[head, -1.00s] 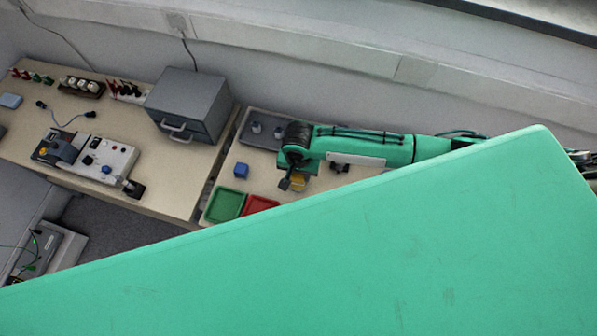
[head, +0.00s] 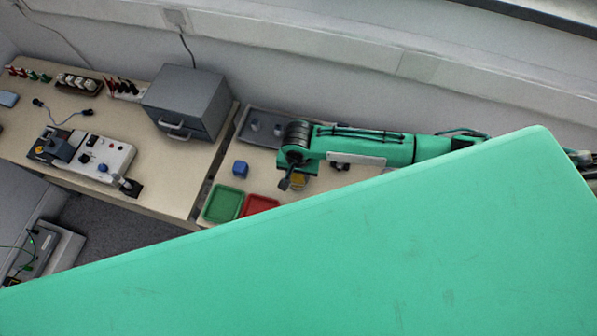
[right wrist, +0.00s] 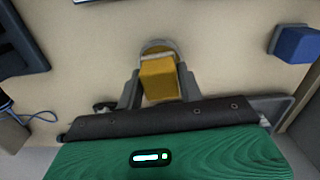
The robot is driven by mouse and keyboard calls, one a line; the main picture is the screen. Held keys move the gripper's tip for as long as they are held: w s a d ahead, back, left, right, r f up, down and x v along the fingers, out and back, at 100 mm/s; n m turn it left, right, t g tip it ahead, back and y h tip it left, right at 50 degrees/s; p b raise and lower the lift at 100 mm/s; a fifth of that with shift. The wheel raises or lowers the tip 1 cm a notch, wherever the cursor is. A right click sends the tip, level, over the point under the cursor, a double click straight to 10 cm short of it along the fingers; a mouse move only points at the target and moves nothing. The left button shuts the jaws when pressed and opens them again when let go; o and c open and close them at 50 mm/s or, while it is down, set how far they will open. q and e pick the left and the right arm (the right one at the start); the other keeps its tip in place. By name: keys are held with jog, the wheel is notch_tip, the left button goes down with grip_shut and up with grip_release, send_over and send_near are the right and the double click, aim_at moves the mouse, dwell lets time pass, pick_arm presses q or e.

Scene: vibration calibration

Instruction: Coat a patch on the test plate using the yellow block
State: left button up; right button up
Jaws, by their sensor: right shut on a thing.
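The yellow block (right wrist: 159,80) is between the two grey fingers of my right gripper (right wrist: 159,88), which is shut on it. In the head view a little of the yellow block (head: 298,182) shows beside my dark right gripper (head: 289,182), over the right bench. In the right wrist view a round grey piece (right wrist: 157,46) with a pale edge shows just beyond the block, partly hidden by it. I cannot tell whether this is the test plate, nor whether the block touches it. My left gripper is not in view.
A blue block (head: 240,169) stands left of my right gripper. A green tray (head: 223,204) and a red tray (head: 260,205) lie in front. A grey cabinet (head: 187,102) and a control box (head: 100,158) stand on the left bench. My green body part hides the lower right.

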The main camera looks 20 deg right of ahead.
jog(key=shift+f, duration=0.45)
dwell(0.3)
jog(key=shift+s+f+p, duration=0.1)
jog(key=shift+f+p, duration=0.05)
jog(key=shift+p, duration=0.25)
dwell(2.1)
notch_tip(320, 180, up, 7)
jog(key=p, duration=0.8)
jog(key=shift+p, duration=0.4)
dwell(0.6)
jog(key=w+d+r+n+b, duration=0.1)
jog(key=d+r+n+b, duration=0.2)
jog(key=r, duration=0.8)
jog(key=w+d+r+n+b, duration=0.1)
jog(key=d+r+n+b, duration=0.2)
jog(key=r, duration=0.8)
jog(key=d+b, duration=0.1)
jog(key=d, duration=0.1)
jog(key=shift+w+d+r+b, duration=0.25)
jog(key=shift+d+b, duration=0.05)
jog(key=shift+d, duration=0.1)
